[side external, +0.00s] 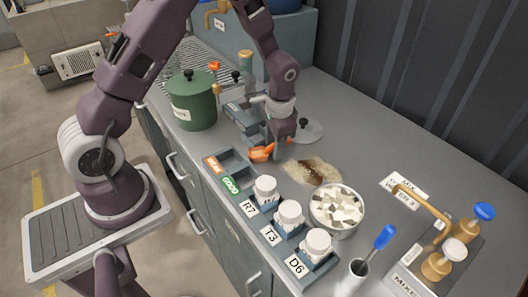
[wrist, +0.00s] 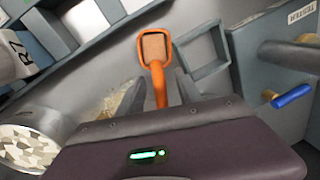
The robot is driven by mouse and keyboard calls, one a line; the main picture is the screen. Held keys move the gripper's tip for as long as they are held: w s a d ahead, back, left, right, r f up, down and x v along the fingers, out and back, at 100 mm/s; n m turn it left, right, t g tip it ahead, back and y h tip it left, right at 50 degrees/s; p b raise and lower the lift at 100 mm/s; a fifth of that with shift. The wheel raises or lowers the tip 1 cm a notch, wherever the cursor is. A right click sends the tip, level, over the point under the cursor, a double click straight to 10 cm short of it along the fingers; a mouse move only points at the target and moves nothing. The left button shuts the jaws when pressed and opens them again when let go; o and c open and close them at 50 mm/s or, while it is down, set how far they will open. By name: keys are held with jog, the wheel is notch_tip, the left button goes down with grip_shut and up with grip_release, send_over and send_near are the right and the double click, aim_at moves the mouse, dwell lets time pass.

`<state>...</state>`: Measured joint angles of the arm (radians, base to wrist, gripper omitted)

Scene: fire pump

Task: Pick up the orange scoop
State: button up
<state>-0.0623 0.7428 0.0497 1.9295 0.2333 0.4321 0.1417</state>
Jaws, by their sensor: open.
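The orange scoop (side external: 261,153) lies on the grey counter below my gripper in the side view, partly hidden by it. In the wrist view the scoop (wrist: 155,48) has its square bowl pointing away and its handle running back between my fingers. My gripper (wrist: 158,95) is open, with one finger on each side of the handle. In the side view my gripper (side external: 275,150) is low over the counter at the scoop. I cannot tell whether the fingers touch the handle.
A pile of tan grains (side external: 314,172) and a bowl of pale chunks (side external: 337,209) are close by. White jars (side external: 290,214) stand in labelled holders in front. A green pot (side external: 190,100) stands behind left. The counter at right of the pile (side external: 360,140) is clear.

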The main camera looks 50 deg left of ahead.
jog(key=shift+f, duration=0.2)
jog(key=shift+c, duration=0.4)
grip_shut()
notch_tip(320, 180, up, 10)
jog(key=shift+r, duration=0.1)
jog(key=c, duration=0.7)
grip_release()
grip_shut()
